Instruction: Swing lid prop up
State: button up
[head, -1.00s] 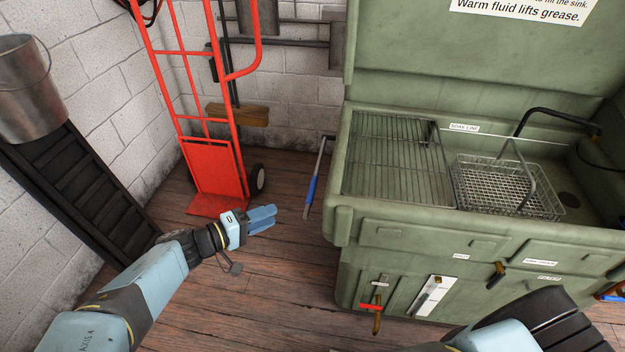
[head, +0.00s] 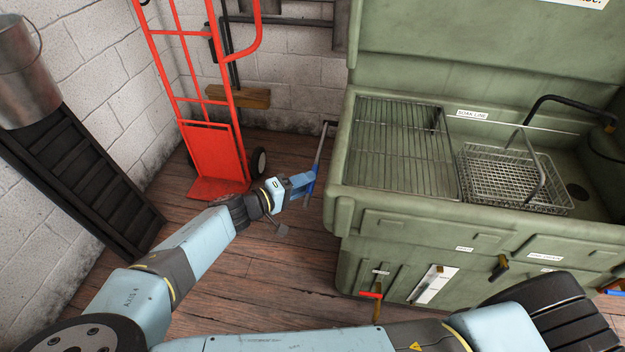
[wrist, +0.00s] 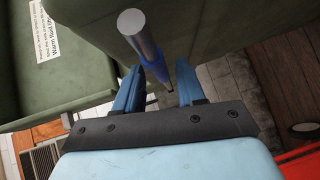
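The lid prop (head: 322,148) is a thin metal rod with a blue grip, hanging down along the left side of the green parts washer (head: 395,215). Its top bends toward the washer. My gripper (head: 305,184) is at the blue grip, and its fingers partly cover it in the head view. In the wrist view the prop's silver end and blue grip (wrist: 152,69) run between my two blue fingers (wrist: 160,85), closer to the left one. A gap shows on the right finger's side, so the fingers are open. The washer's lid (head: 460,50) stands raised.
A red hand truck (head: 215,150) stands left of my gripper against the block wall. A black ramp-like piece (head: 85,180) and a metal bucket (head: 22,75) are farther left. A wire basket (head: 510,180) sits in the washer. Wooden floor is clear below my gripper.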

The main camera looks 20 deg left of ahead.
aim_at(318, 159)
jog(key=shift+x, duration=1.45)
jog(key=shift+c, duration=0.5)
grip_shut()
